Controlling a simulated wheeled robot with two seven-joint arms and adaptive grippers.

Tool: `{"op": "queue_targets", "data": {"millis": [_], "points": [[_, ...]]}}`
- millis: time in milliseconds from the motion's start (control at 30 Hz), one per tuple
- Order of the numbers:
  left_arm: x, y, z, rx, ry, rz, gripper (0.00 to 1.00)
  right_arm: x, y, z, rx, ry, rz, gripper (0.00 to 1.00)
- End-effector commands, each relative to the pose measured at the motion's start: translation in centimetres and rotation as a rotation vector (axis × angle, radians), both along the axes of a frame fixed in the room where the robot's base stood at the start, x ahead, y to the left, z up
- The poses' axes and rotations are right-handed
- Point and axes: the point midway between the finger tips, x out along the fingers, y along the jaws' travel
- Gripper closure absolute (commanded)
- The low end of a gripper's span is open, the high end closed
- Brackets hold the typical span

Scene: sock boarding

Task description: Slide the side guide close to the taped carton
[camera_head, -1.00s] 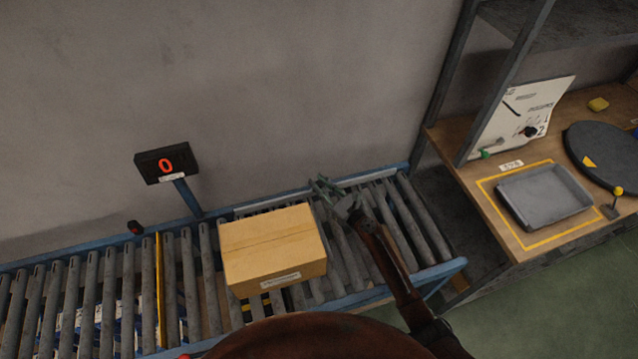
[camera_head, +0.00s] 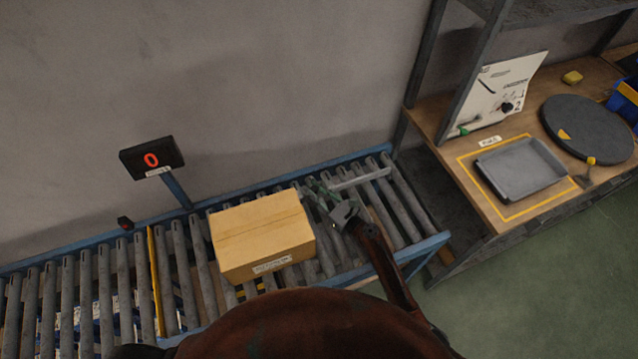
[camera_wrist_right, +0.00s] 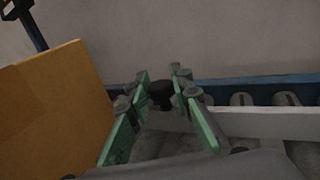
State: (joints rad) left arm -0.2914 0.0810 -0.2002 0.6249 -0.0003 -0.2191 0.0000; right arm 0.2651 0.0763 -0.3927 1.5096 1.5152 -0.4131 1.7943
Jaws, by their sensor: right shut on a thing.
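The taped carton (camera_head: 262,238) sits on the roller conveyor, a tan box with a label on its front face. It also shows at the left of the right wrist view (camera_wrist_right: 50,115). My right gripper (camera_head: 325,197) is right of the carton's far corner. It is shut on the guide's black knob (camera_wrist_right: 161,94), between its green fingers. My left gripper is not in view.
The conveyor's blue back rail (camera_head: 290,180) runs along the wall. A display on a post (camera_head: 152,158) reads 0. A yellow strip (camera_head: 158,280) crosses the rollers at left. At right, a wooden bench holds a grey tray (camera_head: 520,168) and a dark round plate (camera_head: 587,128).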

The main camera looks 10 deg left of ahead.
Motion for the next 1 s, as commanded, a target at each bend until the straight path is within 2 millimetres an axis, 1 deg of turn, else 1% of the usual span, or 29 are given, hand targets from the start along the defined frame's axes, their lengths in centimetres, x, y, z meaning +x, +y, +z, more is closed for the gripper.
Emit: {"op": "queue_targets", "data": {"millis": [133,167,267,400,567,667,733,867,1000], "points": [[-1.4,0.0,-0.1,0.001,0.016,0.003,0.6,0.0,-0.1,-0.1,-0.001,0.001,-0.001,1.0],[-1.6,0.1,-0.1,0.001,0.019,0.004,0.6,0.0,-0.1,-0.1,-0.001,0.001,-0.001,0.79],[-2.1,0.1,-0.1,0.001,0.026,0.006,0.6,0.0,-0.1,-0.1,-0.001,0.001,-0.002,0.72],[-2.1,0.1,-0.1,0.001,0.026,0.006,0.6,0.0,-0.1,-0.1,-0.001,0.001,-0.002,0.63],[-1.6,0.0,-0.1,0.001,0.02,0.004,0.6,0.1,-0.2,0.0,0.0,0.0,-0.003,0.63],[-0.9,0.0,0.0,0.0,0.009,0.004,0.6,0.0,-0.2,0.0,0.0,0.0,-0.003,0.63],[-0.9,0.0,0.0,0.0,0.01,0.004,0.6,-0.2,-0.5,-0.1,0.0,0.0,-0.004,0.63],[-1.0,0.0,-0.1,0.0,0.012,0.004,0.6,-1.2,-1.8,-0.1,-0.001,0.0,-0.005,0.63],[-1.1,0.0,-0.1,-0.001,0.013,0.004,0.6,-3.1,-4.0,-0.2,-0.002,0.001,-0.005,0.63]]}}
